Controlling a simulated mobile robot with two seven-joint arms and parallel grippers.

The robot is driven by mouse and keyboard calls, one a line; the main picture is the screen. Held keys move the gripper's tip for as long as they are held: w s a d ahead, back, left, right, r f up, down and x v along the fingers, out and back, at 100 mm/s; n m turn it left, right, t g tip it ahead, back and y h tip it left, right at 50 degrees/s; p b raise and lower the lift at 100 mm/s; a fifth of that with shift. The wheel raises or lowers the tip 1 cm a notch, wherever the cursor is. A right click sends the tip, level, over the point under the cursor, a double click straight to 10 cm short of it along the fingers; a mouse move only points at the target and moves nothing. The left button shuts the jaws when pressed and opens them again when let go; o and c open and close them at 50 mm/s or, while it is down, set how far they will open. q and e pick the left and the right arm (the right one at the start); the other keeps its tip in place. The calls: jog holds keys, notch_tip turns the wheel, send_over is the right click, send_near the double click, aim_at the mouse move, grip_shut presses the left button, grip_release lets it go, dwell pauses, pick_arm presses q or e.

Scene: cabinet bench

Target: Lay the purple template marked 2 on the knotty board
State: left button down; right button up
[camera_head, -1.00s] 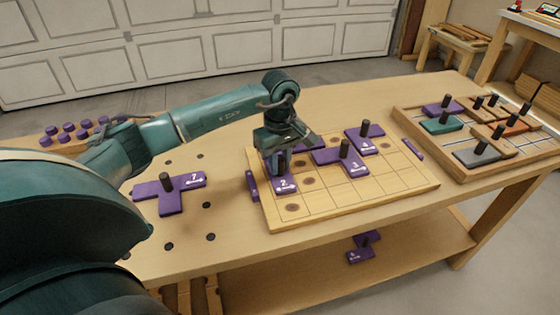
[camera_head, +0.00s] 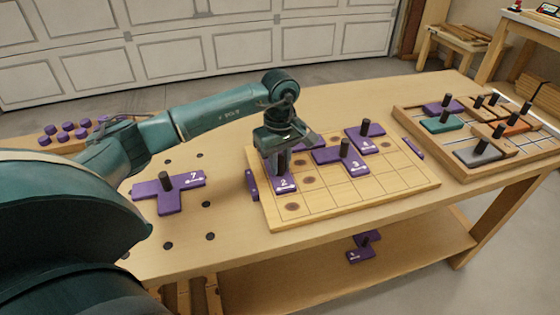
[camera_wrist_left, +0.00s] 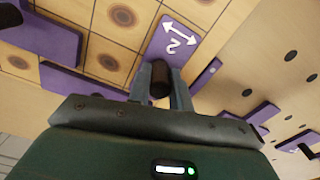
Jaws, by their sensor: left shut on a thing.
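The purple template marked 2 (camera_head: 284,184) is at the left part of the knotty board (camera_head: 345,205), its number facing up. It also shows in the left wrist view (camera_wrist_left: 172,40), with a white double arrow beside the number. My left gripper (camera_head: 281,163) is shut on the template's dark peg, which shows between the fingers (camera_wrist_left: 160,82). The template lies on the board or just above it; I cannot tell which. Its far part is hidden by my gripper. Purple templates marked 3 (camera_head: 355,167) and 4 (camera_head: 366,147) lie on the board. My right gripper is not in view.
A purple template marked 7 (camera_head: 182,206) lies on the bench left of the board. Purple strips (camera_head: 252,185) stand at the board's sides. A wooden tray (camera_head: 468,172) with coloured pegged pieces stands to the right. Another purple piece (camera_head: 360,256) is on the lower shelf.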

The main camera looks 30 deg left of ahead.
pick_arm(q)
jog(key=c, duration=0.8)
grip_release()
jog(key=shift+r, duration=0.1)
jog(key=shift+r+p, duration=2.5)
jog(key=shift+r, duration=1.4)
